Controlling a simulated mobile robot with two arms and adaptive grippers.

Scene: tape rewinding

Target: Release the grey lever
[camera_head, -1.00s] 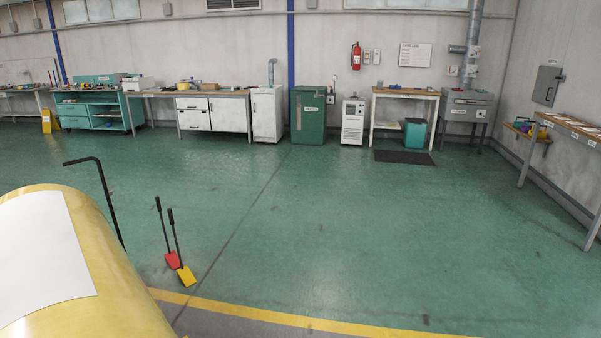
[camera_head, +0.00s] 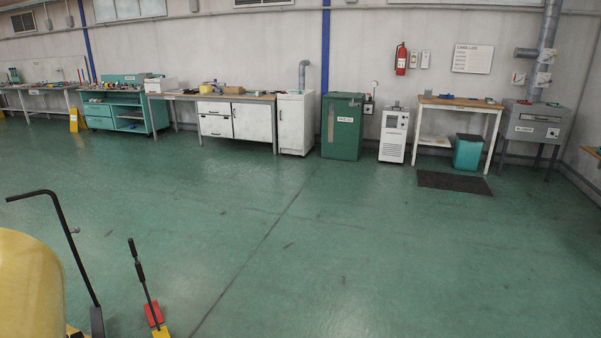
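No lever that is clearly grey stands out. Two levers with black handles stand close together at the lower left: one has a red foot (camera_head: 153,314), the other a yellow foot (camera_head: 161,332) cut by the bottom edge. Left of them a dark bent bar (camera_head: 66,230) rises from a dark grey block (camera_head: 97,321) at the bottom edge; I cannot tell whether this block is a lever's foot. Neither of my grippers is in view.
A large yellow roll (camera_head: 28,290) fills the lower left corner. Open green floor (camera_head: 370,260) lies ahead and to the right. Along the far wall stand a workbench (camera_head: 235,97), a green cabinet (camera_head: 341,128) and a small table (camera_head: 460,103) with a dark mat (camera_head: 454,182) before it.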

